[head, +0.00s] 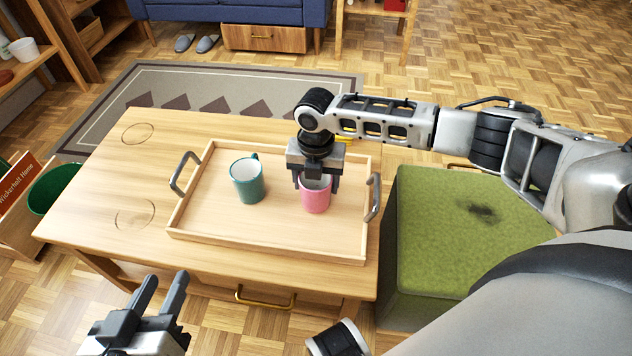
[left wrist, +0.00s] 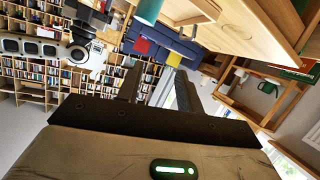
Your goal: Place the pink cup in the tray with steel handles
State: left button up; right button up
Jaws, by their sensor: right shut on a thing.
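The pink cup (head: 316,197) is in the right part of the wooden tray with steel handles (head: 215,240), upright, in the head view. My right gripper (head: 316,185) is above it and shut on its upper part. Whether the cup's base touches the tray floor I cannot tell. A green cup (head: 248,180) stands in the tray left of the pink cup, apart from it. My left gripper (head: 162,292) is open and empty in front of the table's front edge. It also shows in the left wrist view (left wrist: 160,85).
The tray lies on a wooden table (head: 100,205), whose left part is clear. A green ottoman (head: 460,220) stands right of the table. A dark green bin (head: 55,187) is at the left. A blue sofa (head: 230,12) stands behind.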

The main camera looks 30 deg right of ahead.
jog(key=shift+f, duration=0.1)
jog(key=o, duration=1.1)
jog(key=shift+o, duration=0.2)
